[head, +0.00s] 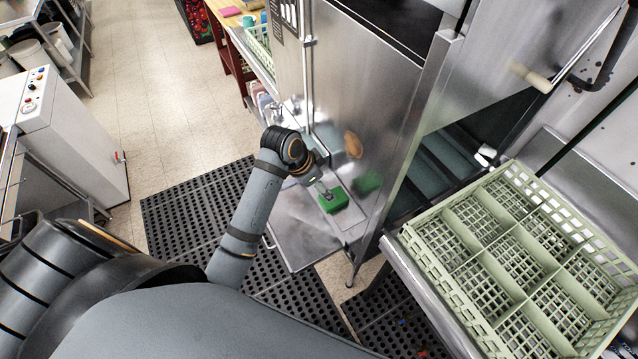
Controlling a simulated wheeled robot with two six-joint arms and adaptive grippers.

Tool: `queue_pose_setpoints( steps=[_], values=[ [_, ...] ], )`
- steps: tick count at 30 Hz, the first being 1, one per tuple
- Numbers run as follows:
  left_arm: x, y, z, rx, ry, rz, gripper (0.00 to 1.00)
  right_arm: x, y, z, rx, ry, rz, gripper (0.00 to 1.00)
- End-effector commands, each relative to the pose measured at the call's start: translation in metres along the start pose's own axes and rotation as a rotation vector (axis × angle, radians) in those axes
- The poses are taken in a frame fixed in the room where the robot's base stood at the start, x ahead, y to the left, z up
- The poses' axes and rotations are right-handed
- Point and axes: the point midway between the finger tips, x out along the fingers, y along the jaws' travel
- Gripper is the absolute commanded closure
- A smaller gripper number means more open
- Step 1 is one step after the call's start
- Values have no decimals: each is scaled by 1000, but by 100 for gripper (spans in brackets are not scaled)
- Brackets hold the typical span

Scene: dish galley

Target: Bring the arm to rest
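My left arm (247,205) reaches in from the lower left and bends down over a low steel shelf (298,232) beside the dishwashing machine. My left gripper (322,187) is at the arm's end, pointing down toward a green block (334,201) on the shelf. The fingertips are very close to the block; I cannot tell whether they touch it. My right gripper is not in view.
The steel machine (350,90) stands right beside the gripper, its side reflecting the green block. A pale green dish rack (412,238) sits at the right. A white control cabinet (75,130) stands at left. Black mats (195,205) cover open floor between.

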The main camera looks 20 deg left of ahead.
Motion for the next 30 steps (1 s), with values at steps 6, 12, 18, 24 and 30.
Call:
queue_pose_setpoints(
  steps=[6, 12, 18, 24, 30],
  values=[
    [-20, 0, 0, 0, 0, 0, 24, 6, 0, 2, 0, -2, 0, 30],
    [-22, 0, 0, 0, 0, 1, 24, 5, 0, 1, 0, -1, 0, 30],
    [-21, 0, 0, -1, 0, 1, 24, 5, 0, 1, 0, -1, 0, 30],
    [-19, 3, 12, -34, -14, -12, 24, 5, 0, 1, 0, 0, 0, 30],
    [-16, 21, 75, -226, -78, -110, 24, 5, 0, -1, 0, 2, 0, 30]
  ],
)
